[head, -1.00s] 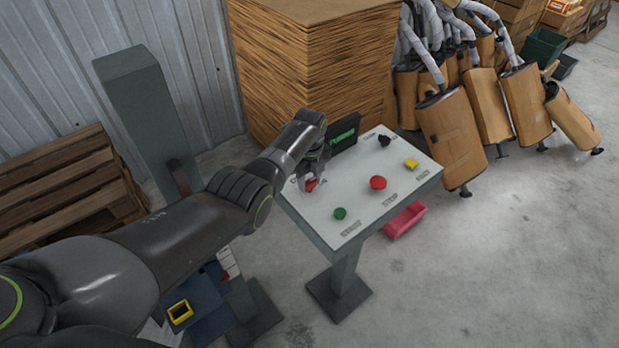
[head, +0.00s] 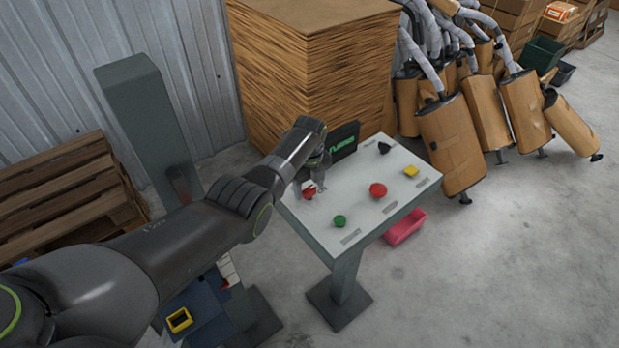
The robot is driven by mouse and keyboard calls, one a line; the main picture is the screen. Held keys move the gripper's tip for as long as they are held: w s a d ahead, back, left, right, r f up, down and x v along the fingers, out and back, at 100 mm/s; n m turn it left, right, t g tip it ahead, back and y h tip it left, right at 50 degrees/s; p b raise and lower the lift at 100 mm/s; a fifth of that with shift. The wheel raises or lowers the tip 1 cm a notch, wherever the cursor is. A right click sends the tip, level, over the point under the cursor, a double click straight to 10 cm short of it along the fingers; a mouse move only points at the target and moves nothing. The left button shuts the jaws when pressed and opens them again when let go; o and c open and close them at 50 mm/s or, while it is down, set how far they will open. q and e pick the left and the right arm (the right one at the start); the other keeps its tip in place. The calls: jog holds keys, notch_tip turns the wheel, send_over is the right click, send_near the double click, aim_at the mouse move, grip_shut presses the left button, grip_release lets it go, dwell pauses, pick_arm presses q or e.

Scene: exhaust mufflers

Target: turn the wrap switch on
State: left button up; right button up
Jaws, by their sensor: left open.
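A white-topped control panel (head: 350,207) on a grey post carries several controls. A small red control (head: 308,193) is at its left side, partly covered by my left gripper. A green button (head: 339,221), a larger red button (head: 378,190), a yellow button (head: 411,171) and a black knob (head: 384,148) are clear of the gripper. The labels are too small to read, so I cannot tell which one is the wrap switch. My left gripper (head: 317,187) is open, pointing down beside the small red control; contact cannot be told. My right gripper is out of view.
A dark display (head: 345,139) with green text stands at the panel's back edge. A tall brown stack (head: 310,75) is behind it. Several mufflers (head: 450,140) lean at the right. A pink bin (head: 405,228) is on the floor.

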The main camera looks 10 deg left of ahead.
aim_at(309, 189)
pick_arm(q)
jog(key=shift+r, duration=0.6)
notch_tip(309, 189, up, 16)
jog(key=b, duration=0.1)
jog(key=shift+r+b, duration=0.15)
jog(key=shift+b, duration=0.2)
